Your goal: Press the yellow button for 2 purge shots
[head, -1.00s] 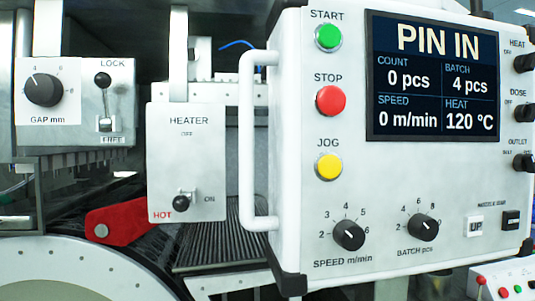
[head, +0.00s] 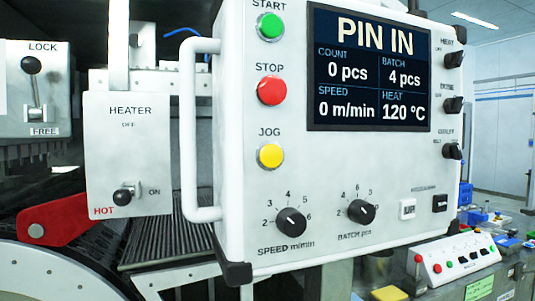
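A round yellow button (head: 270,155) labelled JOG sits on the white control panel (head: 235,120), below the red STOP button (head: 271,91) and the green START button (head: 269,26). The panel's screen (head: 369,70) reads PIN IN, count 0 pcs, batch 4 pcs, speed 0 m/min, heat 120 °C. A smaller white control box (head: 450,262) with red and green buttons stands low at the right; its labels are too small to read. No purge label is legible. My gripper is not in view.
A white handle (head: 188,130) stands out from the panel's left side. The heater box (head: 127,150) and a red bar (head: 60,219) are at the left. A bench with blue bins and a yellow block (head: 389,293) is at the lower right.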

